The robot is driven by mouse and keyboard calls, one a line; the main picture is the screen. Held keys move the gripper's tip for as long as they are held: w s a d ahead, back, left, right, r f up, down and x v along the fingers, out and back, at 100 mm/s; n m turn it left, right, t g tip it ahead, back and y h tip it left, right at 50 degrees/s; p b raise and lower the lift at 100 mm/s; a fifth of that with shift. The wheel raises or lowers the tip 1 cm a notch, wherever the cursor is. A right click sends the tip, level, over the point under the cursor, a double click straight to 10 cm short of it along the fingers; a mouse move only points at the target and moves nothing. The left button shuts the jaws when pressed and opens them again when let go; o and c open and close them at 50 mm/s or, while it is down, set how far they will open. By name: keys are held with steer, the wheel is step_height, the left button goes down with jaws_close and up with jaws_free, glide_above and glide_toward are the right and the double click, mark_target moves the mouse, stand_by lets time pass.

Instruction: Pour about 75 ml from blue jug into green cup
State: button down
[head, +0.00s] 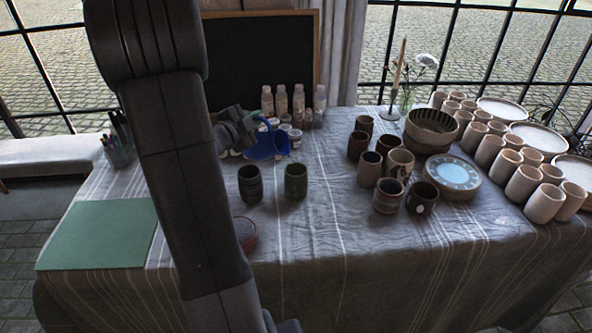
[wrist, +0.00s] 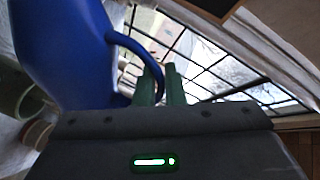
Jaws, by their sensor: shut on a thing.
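The blue jug (head: 268,145) hangs above the table behind the cups, and it looks tilted. My gripper (head: 246,128) is shut on its handle. In the wrist view the jug (wrist: 62,50) fills the upper left, and its looped handle runs to my gripper's fingers (wrist: 160,85). The green cup (head: 296,181) stands upright on the table, in front of the jug and a little to its right in the head view. A dark cup (head: 250,184) stands just left of it. The inside of the jug and any liquid are hidden.
Bottles (head: 282,101) and small paint pots stand behind the jug. Several patterned cups (head: 369,169) and a bowl (head: 432,128) stand to the right. A red-rimmed dish (head: 246,234) is partly hidden by my arm. The table front right of it is clear.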

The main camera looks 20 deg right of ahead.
steer(key=shift+d, duration=0.1)
steer(key=shift+r, duration=0.15)
steer(key=n+p, duration=0.1)
steer(key=w+a+r+p, duration=0.1)
steer(key=p, duration=0.1)
steer(key=n+p, duration=0.1)
steer(key=p, duration=0.1)
steer(key=shift+w+a+r+n+h, duration=0.2)
steer(key=shift+w+a+n+h, duration=0.1)
steer(key=shift+a, duration=0.05)
steer(key=shift+p, duration=0.35)
steer(key=shift+f, duration=0.15)
steer(key=shift+w+a+n+p, duration=0.35)
steer(key=shift+a+n+p, duration=0.1)
steer(key=shift+n+p, duration=0.3)
steer(key=shift+w+a+f+n, duration=0.4)
steer(key=shift+f+n, duration=0.15)
steer(key=shift+f, duration=0.1)
